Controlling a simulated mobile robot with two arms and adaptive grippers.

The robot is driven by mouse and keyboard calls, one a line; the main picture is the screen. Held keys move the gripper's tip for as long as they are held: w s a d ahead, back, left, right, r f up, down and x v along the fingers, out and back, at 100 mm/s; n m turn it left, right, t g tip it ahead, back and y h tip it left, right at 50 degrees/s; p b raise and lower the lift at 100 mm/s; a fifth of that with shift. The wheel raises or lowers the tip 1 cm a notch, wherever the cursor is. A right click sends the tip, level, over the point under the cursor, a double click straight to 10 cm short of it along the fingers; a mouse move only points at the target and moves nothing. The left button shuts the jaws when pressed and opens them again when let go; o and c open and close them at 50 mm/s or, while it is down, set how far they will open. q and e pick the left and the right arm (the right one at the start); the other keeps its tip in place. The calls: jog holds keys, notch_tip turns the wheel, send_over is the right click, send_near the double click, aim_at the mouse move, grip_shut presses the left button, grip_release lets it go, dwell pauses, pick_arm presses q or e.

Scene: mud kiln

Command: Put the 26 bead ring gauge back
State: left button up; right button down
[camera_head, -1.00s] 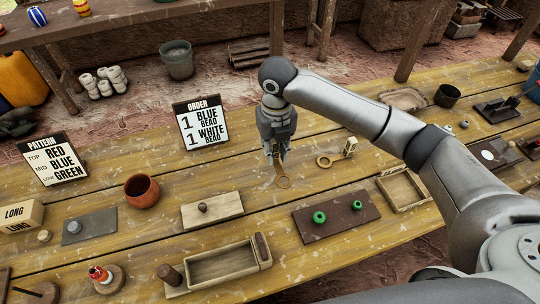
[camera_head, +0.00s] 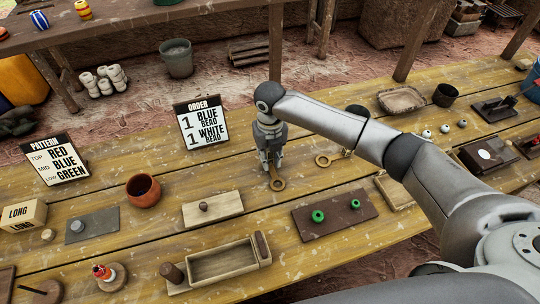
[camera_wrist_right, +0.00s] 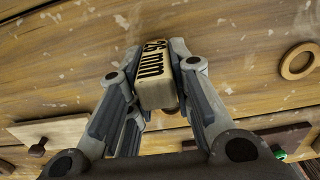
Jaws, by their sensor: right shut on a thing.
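The 26 mm ring gauge (camera_head: 277,185) is in my right gripper (camera_head: 271,165). Its pale block (camera_wrist_right: 155,90), with dark "mm" lettering partly visible, is clamped between the two fingers (camera_wrist_right: 157,80) in the wrist view. Its brass ring points toward the near side in the head view, low over the planks; I cannot tell whether it touches them. A second ring gauge (camera_head: 322,161) lies to the right, its ring also showing in the wrist view (camera_wrist_right: 298,62); its block is mostly hidden by my arm. My left gripper is not in view.
An order sign (camera_head: 201,122) stands behind left. A pale board with a knob (camera_head: 225,211), a brown board (camera_head: 335,226) with green beads and a wooden box (camera_head: 222,262) lie nearer. A clay pot (camera_head: 142,190) stands left. Planks around the gauge are clear.

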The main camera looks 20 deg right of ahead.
jog(key=shift+f, duration=0.15)
jog(key=c, duration=1.3)
grip_release()
notch_tip(320, 180, up, 12)
jog(key=shift+r+b, duration=0.2)
jog(key=shift+b, duration=0.4)
